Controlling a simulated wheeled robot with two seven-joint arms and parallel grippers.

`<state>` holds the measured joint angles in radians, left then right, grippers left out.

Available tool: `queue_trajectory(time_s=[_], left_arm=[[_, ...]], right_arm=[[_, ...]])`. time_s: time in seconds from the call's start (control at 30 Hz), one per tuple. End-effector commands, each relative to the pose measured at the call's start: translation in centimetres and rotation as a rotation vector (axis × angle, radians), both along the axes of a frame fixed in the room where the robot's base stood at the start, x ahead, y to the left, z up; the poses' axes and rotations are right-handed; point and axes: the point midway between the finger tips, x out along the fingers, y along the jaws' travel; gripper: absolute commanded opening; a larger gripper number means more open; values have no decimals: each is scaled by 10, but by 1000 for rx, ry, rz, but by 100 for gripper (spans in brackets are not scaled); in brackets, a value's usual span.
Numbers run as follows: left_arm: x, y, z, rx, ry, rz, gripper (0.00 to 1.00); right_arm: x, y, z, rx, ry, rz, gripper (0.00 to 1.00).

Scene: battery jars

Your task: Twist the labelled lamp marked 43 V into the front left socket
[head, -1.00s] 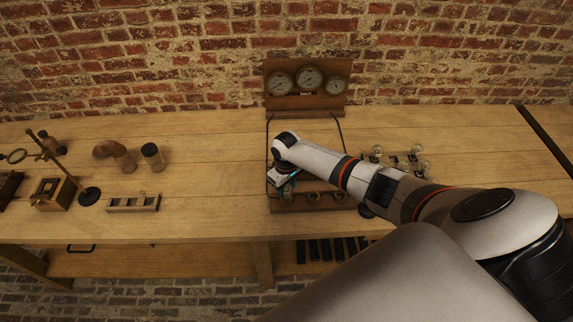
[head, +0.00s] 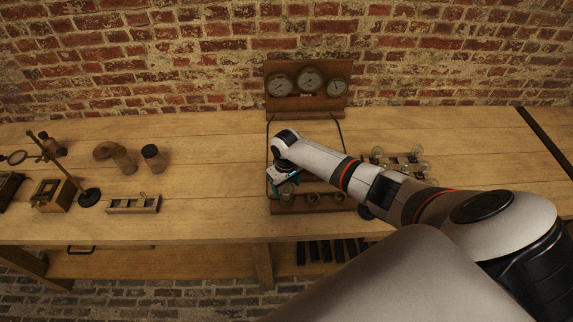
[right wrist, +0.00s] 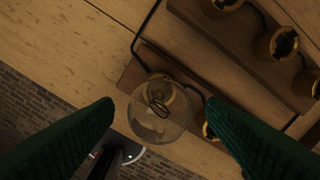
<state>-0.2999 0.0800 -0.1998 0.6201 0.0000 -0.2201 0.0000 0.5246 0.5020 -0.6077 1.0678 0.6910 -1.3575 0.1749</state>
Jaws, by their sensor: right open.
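A clear glass lamp (right wrist: 160,110) stands at the left end of the front socket board (right wrist: 130,76), over the front left socket; brass shows through its glass. I cannot tell how deep it sits, and no 43 V marking is readable. My right gripper (right wrist: 163,112) is open, with its green-padded fingers on either side of the lamp and gaps to the glass. In the head view the right gripper (head: 282,182) is over the left end of the socket board (head: 325,206), partly hiding it. My left gripper is not in view.
Other brass sockets (right wrist: 276,44) lie to the right. A gauge panel (head: 308,88) stands behind, with wires to the board. Several spare lamps (head: 414,153) stand in a rack right of my forearm.

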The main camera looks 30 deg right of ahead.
Motion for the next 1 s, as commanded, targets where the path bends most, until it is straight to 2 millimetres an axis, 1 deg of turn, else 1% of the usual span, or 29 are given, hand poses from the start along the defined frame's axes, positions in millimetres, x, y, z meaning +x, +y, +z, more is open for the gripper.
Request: queue_trajectory(time_s=[0.07,0.2,0.4,0.53,0.7,0.87,0.97,1.0], left_arm=[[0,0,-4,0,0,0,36],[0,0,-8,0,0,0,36],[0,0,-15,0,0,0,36],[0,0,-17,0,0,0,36],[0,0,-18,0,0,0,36],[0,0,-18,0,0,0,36],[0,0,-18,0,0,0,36],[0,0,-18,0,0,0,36]], right_arm=[[0,-1,11,-1,-3,1,66],[1,0,42,0,-5,1,66],[0,0,82,-2,-3,0,66],[0,1,98,-1,-2,1,66],[0,1,107,-1,0,-1,66],[-3,4,105,1,0,6,66],[-15,21,93,8,-5,49,66],[-25,34,85,17,-12,78,66]])
